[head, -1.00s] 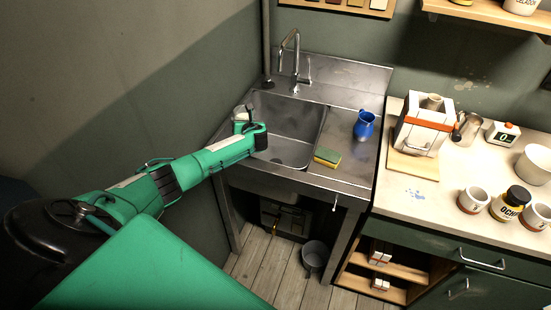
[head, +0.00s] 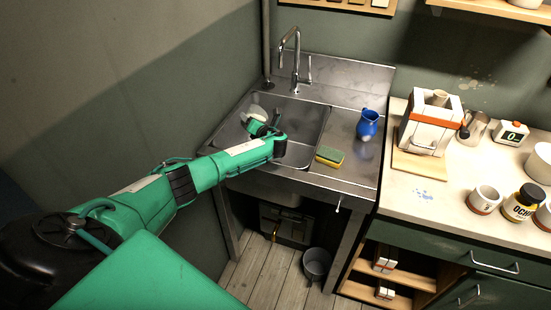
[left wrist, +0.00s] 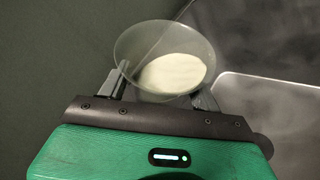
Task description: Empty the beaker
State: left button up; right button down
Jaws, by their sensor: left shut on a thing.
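A clear, see-through beaker (left wrist: 163,42) with a cream-white content (left wrist: 172,73) shows in the left wrist view. My left gripper (head: 262,123) is shut on it, with one finger on each side. In the head view the beaker (head: 254,112) is a small pale shape at the gripper's far end, partly hidden by it. It is held over the left part of the steel sink basin (head: 303,123) and looks tilted; how far I cannot tell. My right gripper is in neither view.
A chrome faucet (head: 297,62) stands behind the basin. A yellow-green sponge (head: 330,156) and a blue jug (head: 368,125) stand on the steel drainboard at right. The counter further right holds a white press-like box (head: 428,125), cups and jars. A wall bounds the left side.

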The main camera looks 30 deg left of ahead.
pick_arm(q)
jog(key=shift+w+d+r+m+y+b, duration=0.1)
jog(key=shift+r+m+y+b, duration=0.2)
jog(key=shift+m, duration=0.1)
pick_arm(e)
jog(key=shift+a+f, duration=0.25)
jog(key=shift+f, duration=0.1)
pick_arm(q)
jog(key=shift+r+m+b, duration=0.25)
jog(key=shift+m+b, duration=0.05)
jog(key=shift+m, duration=0.1)
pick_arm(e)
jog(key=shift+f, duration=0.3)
pick_arm(q)
jog(key=shift+w+d+r+y, duration=0.1)
jog(key=shift+w+d+y, duration=0.15)
jog(key=shift+d+y, duration=0.05)
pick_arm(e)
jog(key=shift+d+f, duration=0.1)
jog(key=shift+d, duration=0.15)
pick_arm(q)
jog(key=shift+d+r+m+b, duration=0.2)
jog(key=shift+d+m+b, duration=0.15)
jog(key=shift+d+m, duration=0.15)
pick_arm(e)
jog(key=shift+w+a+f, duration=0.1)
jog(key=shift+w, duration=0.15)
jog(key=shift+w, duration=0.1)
